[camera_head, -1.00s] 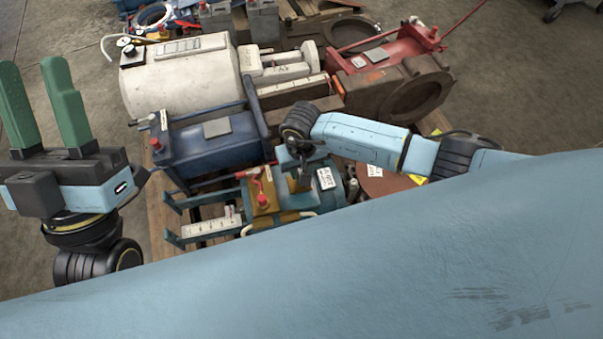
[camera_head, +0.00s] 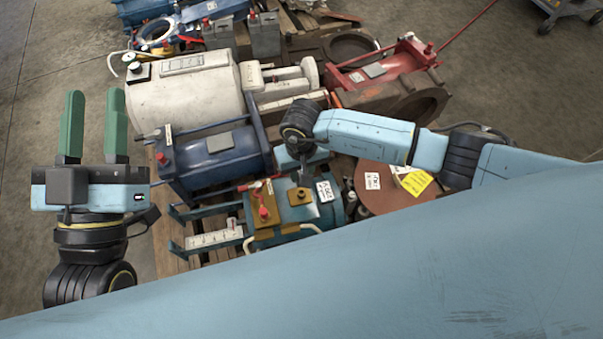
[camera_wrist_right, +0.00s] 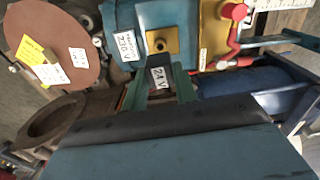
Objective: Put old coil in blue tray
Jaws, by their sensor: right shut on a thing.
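My right gripper (camera_wrist_right: 160,80) is shut on a small part with a white "24 V" label (camera_wrist_right: 160,73), seen between its green fingers. I cannot tell for sure that this part is the old coil, as most of it is hidden. Behind it is a teal unit (camera_wrist_right: 142,15) with a "230 V" label and a brass block. In the head view this unit (camera_head: 328,210) lies just below my right wrist, which hides the right fingers. My left gripper (camera_head: 94,130) is open and empty, fingers up, left of the pallet. I cannot make out a blue tray for certain.
A blue cylinder (camera_head: 208,152), a white tank (camera_head: 185,92) and a red-framed brown machine (camera_head: 390,85) crowd the pallet. A rust-brown disc (camera_head: 385,190) with labels lies right of the teal unit. A blue cart (camera_head: 570,8) stands at the top right. Bare floor lies left.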

